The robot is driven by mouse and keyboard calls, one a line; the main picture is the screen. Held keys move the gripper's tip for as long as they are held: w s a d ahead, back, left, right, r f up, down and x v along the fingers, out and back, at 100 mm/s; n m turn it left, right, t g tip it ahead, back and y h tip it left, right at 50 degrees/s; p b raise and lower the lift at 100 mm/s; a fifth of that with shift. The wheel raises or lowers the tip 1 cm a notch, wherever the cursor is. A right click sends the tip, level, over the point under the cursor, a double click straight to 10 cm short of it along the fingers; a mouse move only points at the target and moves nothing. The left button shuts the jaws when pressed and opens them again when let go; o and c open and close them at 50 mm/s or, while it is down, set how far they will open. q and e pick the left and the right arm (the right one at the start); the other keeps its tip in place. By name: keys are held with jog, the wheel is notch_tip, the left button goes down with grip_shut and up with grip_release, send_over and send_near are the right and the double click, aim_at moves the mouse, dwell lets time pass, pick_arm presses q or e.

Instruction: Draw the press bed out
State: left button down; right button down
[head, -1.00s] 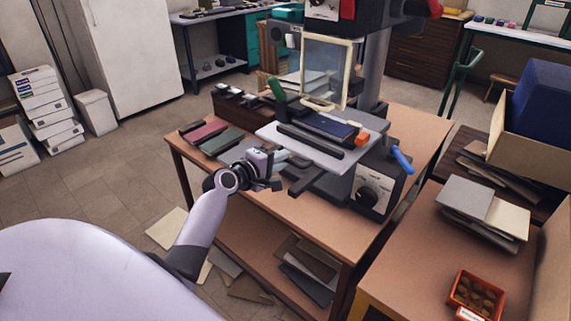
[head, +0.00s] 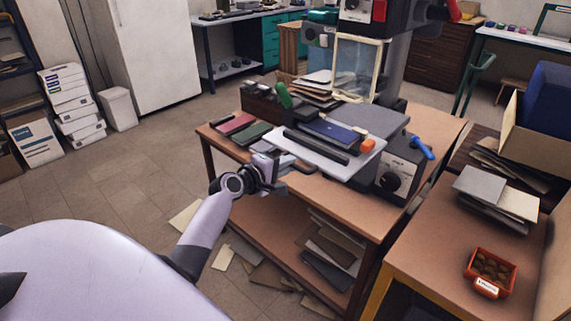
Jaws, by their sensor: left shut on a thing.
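The press bed (head: 357,166) is a pale flat plate on the press, sticking out toward me from over a grey plate (head: 378,121). My right gripper is not in view.
The press's control box (head: 396,180) with a dial and blue lever stands right of the bed. A framed clear guard (head: 357,68) is behind. Red and green covers (head: 236,124) lie left on the table. A side table (head: 440,235) is at right.

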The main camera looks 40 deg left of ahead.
pick_arm(q)
jog(key=shift+s+f, duration=0.15)
jog(key=shift+f, duration=0.05)
dwell(0.3)
jog(key=c, duration=1.3)
grip_release()
jog(key=shift+o, duration=0.9)
jog(key=shift+s+r, duration=0.15)
jog(key=v, duration=0.7)
jog(key=shift+a, duration=0.1)
jog(key=s+d+f+m+g, duration=0.3)
jog(key=s+d+f+m, duration=0.5)
jog(key=f, duration=0.4)
jog(key=s+d+f+m+g+h, duration=0.1)
jog(key=s+d+f+m+g, duration=0.1)
jog(key=s+d+f+m, duration=0.4)
jog(key=s+d+m, duration=0.5)
jog(key=s+d, duration=0.2)
jog(key=shift+p, duration=0.4)
